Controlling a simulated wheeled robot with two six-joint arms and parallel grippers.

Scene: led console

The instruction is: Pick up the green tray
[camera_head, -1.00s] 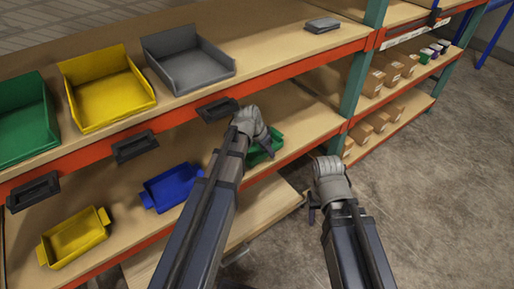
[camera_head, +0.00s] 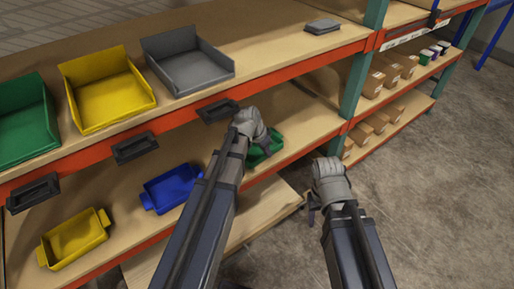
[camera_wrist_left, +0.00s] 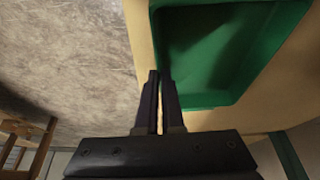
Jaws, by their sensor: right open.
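The green tray (camera_head: 277,142) sits on the lower shelf at the middle of the head view, partly hidden behind my left gripper (camera_head: 267,148). In the left wrist view the tray (camera_wrist_left: 225,50) fills the upper right, empty, with its floor and walls visible. My left gripper (camera_wrist_left: 160,78) has its two fingers close together at the tray's side wall, near one corner, and appears shut on the rim. The tray looks level on the shelf. My right gripper (camera_head: 313,207) is open and empty, out over the floor to the right of the shelf, apart from the tray.
A blue tray (camera_head: 172,188) and a yellow tray (camera_head: 75,238) lie further left on the lower shelf. Larger green (camera_head: 25,120), yellow (camera_head: 108,95) and grey (camera_head: 190,65) bins stand on the upper shelf. A teal post (camera_head: 355,85) rises to the right of the tray. The floor at right is clear.

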